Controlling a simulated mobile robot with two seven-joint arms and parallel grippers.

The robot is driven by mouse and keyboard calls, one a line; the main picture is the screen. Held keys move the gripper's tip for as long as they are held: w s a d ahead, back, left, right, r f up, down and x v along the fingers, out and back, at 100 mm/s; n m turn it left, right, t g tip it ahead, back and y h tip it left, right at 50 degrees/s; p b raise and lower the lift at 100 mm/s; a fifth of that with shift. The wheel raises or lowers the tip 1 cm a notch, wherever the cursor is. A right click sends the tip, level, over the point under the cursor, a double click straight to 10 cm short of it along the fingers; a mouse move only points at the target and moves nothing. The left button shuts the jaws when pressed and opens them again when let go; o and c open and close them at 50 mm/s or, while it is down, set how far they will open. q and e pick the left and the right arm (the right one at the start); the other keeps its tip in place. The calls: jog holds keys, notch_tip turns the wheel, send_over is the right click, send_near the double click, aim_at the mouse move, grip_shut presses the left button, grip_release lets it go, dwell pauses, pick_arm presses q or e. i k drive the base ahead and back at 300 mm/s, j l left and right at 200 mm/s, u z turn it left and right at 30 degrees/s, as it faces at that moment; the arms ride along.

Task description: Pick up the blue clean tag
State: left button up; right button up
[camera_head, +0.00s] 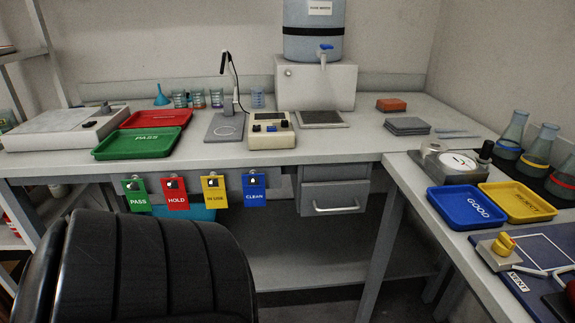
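The blue clean tag (254,190) hangs from a small clip on the front edge of the back bench, at the right end of a row of tags. White lettering reads CLEAN. To its left hang a yellow tag (214,189), a red HOLD tag (175,194) and a green PASS tag (136,195). Neither of my grippers shows in the head view.
A black padded chair back (150,265) stands in front, below the tags at the lower left. A drawer (333,198) is right of the blue tag. The right bench holds a blue GOOD tray (466,207), a yellow tray (517,202) and flasks (511,137).

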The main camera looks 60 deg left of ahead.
aim_at(254, 196)
jog(key=u, duration=0.45)
jog(key=j+u, duration=0.15)
jog(key=u, duration=0.75)
jog(key=i+u, duration=0.1)
jog(key=u, duration=0.35)
jog(key=j+u, duration=0.1)
jog(key=u, duration=0.35)
jog(key=i+l, duration=0.05)
